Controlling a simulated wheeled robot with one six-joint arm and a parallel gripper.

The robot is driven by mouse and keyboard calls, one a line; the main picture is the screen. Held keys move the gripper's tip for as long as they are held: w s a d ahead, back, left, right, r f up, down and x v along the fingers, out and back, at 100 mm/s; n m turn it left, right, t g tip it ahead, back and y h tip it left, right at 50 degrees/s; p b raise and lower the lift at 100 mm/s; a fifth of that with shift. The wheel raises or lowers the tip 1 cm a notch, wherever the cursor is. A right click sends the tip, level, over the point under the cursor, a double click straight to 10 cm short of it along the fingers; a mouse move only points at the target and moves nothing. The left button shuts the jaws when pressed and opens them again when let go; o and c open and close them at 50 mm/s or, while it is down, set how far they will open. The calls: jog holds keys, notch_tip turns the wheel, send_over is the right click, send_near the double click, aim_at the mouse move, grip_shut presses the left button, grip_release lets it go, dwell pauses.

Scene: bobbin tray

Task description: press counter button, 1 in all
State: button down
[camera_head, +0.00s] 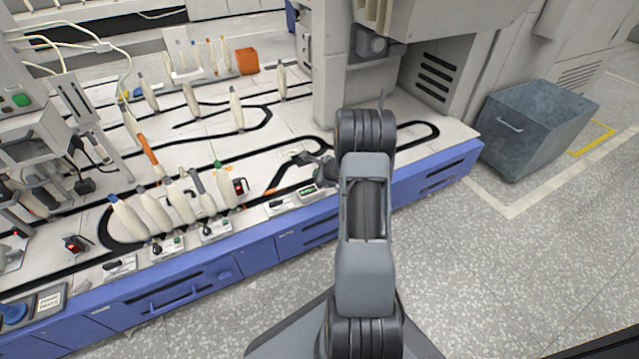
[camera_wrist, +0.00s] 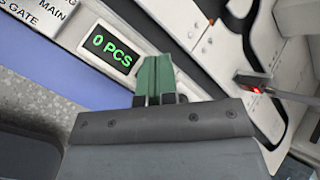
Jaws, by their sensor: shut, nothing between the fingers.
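The counter is a small panel on the table's front edge with a dark display (camera_head: 308,191). In the wrist view the display (camera_wrist: 111,44) reads "0 PCS" in green. My gripper (camera_head: 322,172) is low over the table edge, just behind the counter. In the wrist view my gripper's green fingers (camera_wrist: 155,72) are shut, with nothing between them, and their tips are just right of the display. I cannot make out the counter's button; the fingers may hide it. I cannot tell whether they touch the panel.
Several bobbins (camera_head: 153,210) stand on the track left of my gripper. A small red-lit device (camera_head: 240,186) is near them and shows in the wrist view (camera_wrist: 252,86). A machine column (camera_head: 329,75) rises behind. A grey bin (camera_head: 535,128) stands right, on open floor.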

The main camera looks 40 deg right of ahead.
jog(key=shift+r+p, duration=0.85)
jog(key=shift+r, duration=0.75)
